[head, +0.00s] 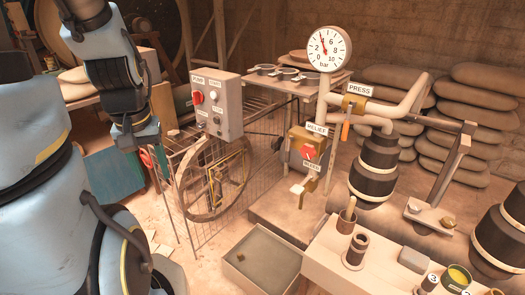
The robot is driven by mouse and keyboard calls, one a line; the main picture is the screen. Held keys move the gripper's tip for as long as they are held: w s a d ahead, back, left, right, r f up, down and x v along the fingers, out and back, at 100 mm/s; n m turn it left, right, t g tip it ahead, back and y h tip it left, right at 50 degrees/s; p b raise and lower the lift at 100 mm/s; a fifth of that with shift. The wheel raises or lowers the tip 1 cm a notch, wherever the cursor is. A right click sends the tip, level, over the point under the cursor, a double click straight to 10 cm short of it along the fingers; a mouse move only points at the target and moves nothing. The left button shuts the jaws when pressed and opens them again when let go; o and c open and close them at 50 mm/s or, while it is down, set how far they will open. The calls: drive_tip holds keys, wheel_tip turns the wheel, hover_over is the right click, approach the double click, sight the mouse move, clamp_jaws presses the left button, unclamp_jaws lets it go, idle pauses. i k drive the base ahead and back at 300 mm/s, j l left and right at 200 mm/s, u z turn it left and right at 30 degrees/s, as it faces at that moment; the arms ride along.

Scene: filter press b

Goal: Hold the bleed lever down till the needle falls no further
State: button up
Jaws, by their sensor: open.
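The bleed lever (298,189) is a small pale handle at the foot of the yellow valve block, just below and left of the BLEED label (311,168). Nothing touches it. The round white pressure gauge (322,49), marked in bar from 0 to 10, stands on the pipe above. Its red needle points up and slightly left, at about 4. My gripper (146,152) hangs at the left, pointing down, well apart from the lever.
A red RELIEF knob (308,152) sits just above the lever. A PRESS valve with an orange handle (345,131) is at its right. A grey control box (216,104) and a wire guard around a wheel (210,180) stand between my gripper and the valves. An open tray (262,262) lies below.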

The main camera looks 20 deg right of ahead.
sight(297, 189)
drive_tip(key=z, duration=1.05)
drive_tip(key=i+j+u, duration=0.3)
drive_tip(key=i+u, duration=0.25)
drive_tip(key=i, duration=0.15)
